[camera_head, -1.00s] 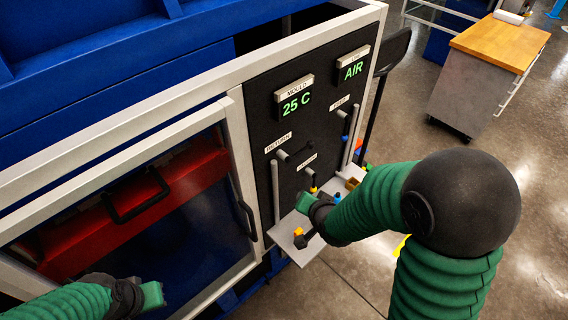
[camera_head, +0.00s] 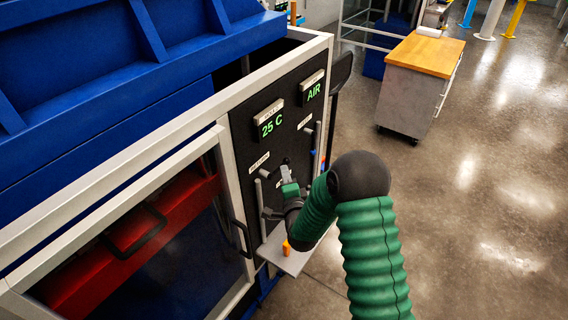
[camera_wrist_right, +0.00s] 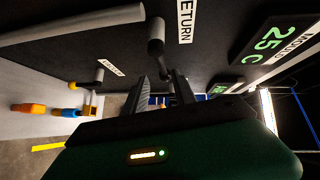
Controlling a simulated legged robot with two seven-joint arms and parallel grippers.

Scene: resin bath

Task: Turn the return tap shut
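The return tap (camera_wrist_right: 157,38) shows in the right wrist view as a dark stub with a short handle, beside the RETURN label (camera_wrist_right: 185,20) on the black panel. My right gripper (camera_wrist_right: 160,92) is close to it. Its two grey fingers stand apart with a gap between them, and the tap's handle end is near the fingertips. I cannot tell whether they touch. My left gripper is out of view.
The panel carries a 25 C display (camera_head: 271,125) and an AIR display (camera_head: 314,92). A second tap (camera_wrist_right: 98,82) is near the gripper. A grey shelf (camera_head: 292,264) below holds an orange item (camera_head: 286,247). A wheeled cabinet (camera_head: 412,90) stands apart at the back right.

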